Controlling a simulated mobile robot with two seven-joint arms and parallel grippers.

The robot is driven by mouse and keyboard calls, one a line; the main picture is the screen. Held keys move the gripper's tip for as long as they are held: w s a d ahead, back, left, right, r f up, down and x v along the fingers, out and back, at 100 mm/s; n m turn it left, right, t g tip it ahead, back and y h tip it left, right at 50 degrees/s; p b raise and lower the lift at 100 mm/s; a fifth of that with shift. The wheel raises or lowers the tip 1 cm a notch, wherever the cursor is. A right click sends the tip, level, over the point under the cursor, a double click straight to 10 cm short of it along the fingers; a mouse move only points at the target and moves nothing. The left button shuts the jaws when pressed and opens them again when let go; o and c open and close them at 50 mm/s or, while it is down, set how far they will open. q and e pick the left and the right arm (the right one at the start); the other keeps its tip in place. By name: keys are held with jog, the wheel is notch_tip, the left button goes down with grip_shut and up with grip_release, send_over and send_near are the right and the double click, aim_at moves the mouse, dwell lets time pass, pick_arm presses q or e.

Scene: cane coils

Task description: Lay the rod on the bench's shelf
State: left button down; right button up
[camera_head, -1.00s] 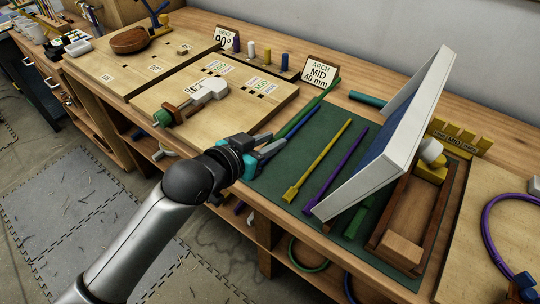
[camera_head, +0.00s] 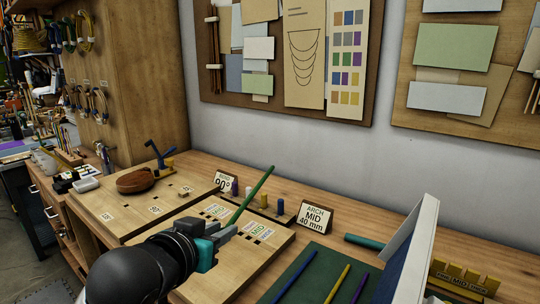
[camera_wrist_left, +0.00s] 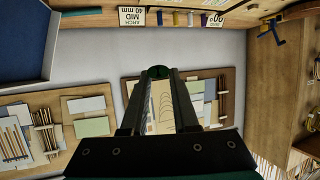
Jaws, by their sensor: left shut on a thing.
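A green rod (camera_head: 250,198) is held by my left gripper (camera_head: 226,232), which is shut on it. The rod is tilted, its free end pointing up and to the right above the bench (camera_head: 352,284). In the left wrist view the rod (camera_wrist_left: 160,72) shows end-on at the tips of the two dark fingers. The bench's lower shelf is out of view now. My right gripper is not in view.
Blue (camera_head: 298,272), yellow (camera_head: 338,283) and purple (camera_head: 361,287) rods lie on a green mat (camera_head: 318,262). Sign cards (camera_head: 314,217), pegs and a wooden board stand nearby. A pinboard (camera_head: 235,90) hangs behind.

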pick_arm(q)
jog(key=s+a+r+n+y, duration=0.1)
jog(key=a+r+n+y, duration=0.2)
jog(key=a, duration=0.3)
jog(key=shift+a+r+t+y+b, duration=0.2)
jog(key=shift+r+t+y+b, duration=0.1)
jog(key=shift+r+y, duration=0.25)
